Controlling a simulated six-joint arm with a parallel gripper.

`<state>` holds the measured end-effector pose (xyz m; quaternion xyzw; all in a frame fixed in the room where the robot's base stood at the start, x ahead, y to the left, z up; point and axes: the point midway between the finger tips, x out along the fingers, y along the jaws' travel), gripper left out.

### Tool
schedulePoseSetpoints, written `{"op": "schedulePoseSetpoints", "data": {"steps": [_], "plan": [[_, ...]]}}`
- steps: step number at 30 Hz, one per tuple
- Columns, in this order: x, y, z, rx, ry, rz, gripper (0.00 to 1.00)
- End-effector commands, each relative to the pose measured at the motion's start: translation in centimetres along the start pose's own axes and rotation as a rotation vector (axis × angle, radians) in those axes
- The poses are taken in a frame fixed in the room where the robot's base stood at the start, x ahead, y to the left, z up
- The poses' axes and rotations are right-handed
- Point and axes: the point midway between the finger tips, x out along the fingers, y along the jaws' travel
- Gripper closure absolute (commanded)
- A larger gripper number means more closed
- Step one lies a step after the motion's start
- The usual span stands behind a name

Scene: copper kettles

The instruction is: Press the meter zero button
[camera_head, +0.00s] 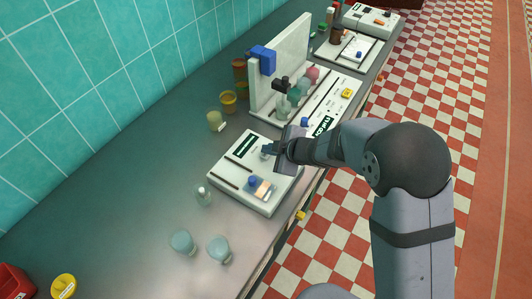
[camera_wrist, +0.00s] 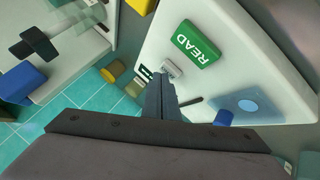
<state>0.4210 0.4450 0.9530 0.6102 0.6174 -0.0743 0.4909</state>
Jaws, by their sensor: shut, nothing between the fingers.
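The meter is a white box (camera_head: 240,167) on the bench, and its pale top fills the right of the wrist view (camera_wrist: 250,75). It has a green panel (camera_wrist: 195,43) marked READ, dark slots and a blue knob (camera_head: 252,181). A small pale grey button (camera_wrist: 172,69) lies by the READ panel. My gripper (camera_head: 268,151) is over the top of the meter, shut and empty. In the wrist view its fingertips (camera_wrist: 160,80) are right beside the small button and partly overlap it. I cannot tell whether they touch it.
Behind the meter stands a white stand (camera_head: 283,62) with a blue block (camera_head: 262,58) and glassware. Amber jars (camera_head: 228,101) are near the wall. A small bottle (camera_head: 203,195) and two glass beakers (camera_head: 182,241) stand in front of it. The bench's left part is mostly clear.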

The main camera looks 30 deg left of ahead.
Motion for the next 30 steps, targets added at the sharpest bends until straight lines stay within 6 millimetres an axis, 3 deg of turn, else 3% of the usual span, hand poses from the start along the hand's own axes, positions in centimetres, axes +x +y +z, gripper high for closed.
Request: {"op": "schedulePoseSetpoints", "data": {"steps": [30], "plan": [[-0.07, 0.01, -0.01, 0.001, -0.001, -0.001, 1.00]]}}
